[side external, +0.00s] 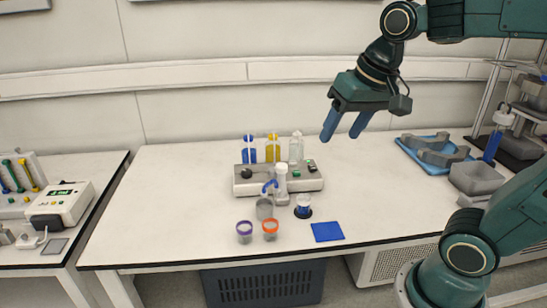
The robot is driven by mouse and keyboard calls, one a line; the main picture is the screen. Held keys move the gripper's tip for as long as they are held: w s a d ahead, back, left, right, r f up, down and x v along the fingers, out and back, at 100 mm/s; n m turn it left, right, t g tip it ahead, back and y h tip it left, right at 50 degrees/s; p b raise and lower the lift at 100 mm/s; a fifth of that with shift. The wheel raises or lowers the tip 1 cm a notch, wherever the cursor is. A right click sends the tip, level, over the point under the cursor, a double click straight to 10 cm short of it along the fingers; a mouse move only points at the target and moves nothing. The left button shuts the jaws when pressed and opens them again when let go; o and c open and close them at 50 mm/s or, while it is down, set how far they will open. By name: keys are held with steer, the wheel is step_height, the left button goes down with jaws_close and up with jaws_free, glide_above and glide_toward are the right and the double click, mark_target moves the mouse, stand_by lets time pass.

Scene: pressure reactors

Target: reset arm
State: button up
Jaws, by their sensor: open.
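My gripper (343,124) hangs in the air above the right half of the white table (180,190), with its two blue fingers pointing down. The fingers are apart and nothing is between them. It is clear of everything on the table. My dark green arm reaches in from the right side of the picture.
A grey device (309,181) with blue, yellow and clear bottles (273,150) behind it stands mid-table. In front are a purple-rimmed cup (244,232), an orange-rimmed cup (270,230) and a blue pad (327,232). A blue tray (410,151) with grey parts lies right. The table's left is clear.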

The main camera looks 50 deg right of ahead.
steer(key=s+a+f+n, duration=0.1)
steer(key=s+n, duration=0.1)
steer(key=s, duration=0.2)
steer(key=s+a+f+n+t, duration=0.1)
steer(key=s+f+n, duration=0.1)
steer(key=s+n, duration=0.1)
steer(key=shift+s+f, duration=0.3)
steer(key=shift+s, duration=0.15)
stand_by(0.6)
